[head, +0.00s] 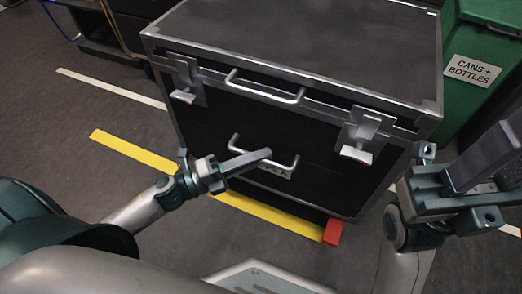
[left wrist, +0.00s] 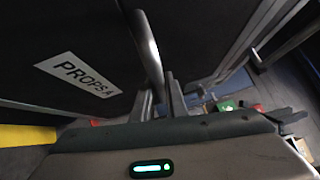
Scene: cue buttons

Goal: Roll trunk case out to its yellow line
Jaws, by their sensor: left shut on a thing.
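The trunk case (head: 250,110) is black with metal edges and stands upright in the head view. Its lower front handle (head: 284,166) is a metal bar. My left gripper (head: 262,155) is shut on that handle; in the left wrist view, the fingers (left wrist: 160,103) meet the handle (left wrist: 148,50) beside a "PROPS A" label (left wrist: 78,75). The yellow line (head: 130,150) runs along the floor close to the case's front bottom edge; I cannot tell whether the case overlaps it. My right gripper (head: 470,170) is right of the case, away from it; its jaw opening is unclear.
A red block (head: 333,232) sits at the yellow line's right end, near the case's front corner. A white line (head: 110,87) lies farther back on the floor. A green bin (head: 480,60) labelled "CANS + BOTTLES" stands at right. Floor on the left is clear.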

